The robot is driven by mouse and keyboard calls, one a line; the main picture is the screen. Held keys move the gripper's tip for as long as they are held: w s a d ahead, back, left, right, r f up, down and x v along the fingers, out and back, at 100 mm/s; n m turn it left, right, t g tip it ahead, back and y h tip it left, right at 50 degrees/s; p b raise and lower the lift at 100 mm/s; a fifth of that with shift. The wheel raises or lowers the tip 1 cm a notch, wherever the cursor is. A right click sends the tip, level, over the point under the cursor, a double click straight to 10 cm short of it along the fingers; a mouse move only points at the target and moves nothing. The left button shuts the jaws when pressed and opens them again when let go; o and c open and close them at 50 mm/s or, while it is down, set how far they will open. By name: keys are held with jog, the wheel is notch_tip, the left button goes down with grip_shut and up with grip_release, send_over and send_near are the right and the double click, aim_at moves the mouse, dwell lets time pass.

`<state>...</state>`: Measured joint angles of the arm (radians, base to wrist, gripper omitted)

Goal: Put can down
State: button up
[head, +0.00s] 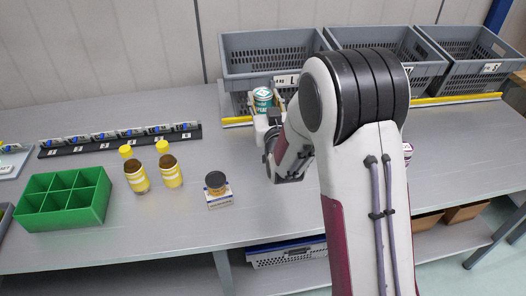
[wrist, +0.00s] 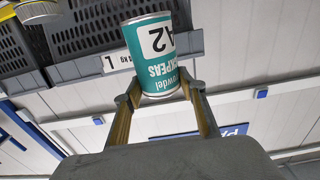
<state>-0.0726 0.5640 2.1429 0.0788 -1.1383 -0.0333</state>
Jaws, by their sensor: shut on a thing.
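The can (wrist: 152,50) is teal with a white band marked "A2" and shows upside down in the wrist view. My gripper (wrist: 160,90) is shut on it, one finger on each side near one end. In the head view the can (head: 262,95) shows beyond my wrist, in front of the left grey crate (head: 270,48). My gripper (head: 268,113) is partly hidden there by my arm. Whether the can touches any surface cannot be told.
Grey crates stand along the back behind a yellow strip (head: 460,99). Yellow bottles (head: 137,177), a dark-lidded jar (head: 215,181) and a green divided tray (head: 65,198) stand to the left. Another can (head: 407,149) is partly hidden right of my arm.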

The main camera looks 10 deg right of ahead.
jog(key=shift+f, duration=0.25)
jog(key=shift+f, duration=2.8)
jog(key=shift+f, duration=2.1)
jog(key=shift+f, duration=0.6)
jog(key=o, duration=1.4)
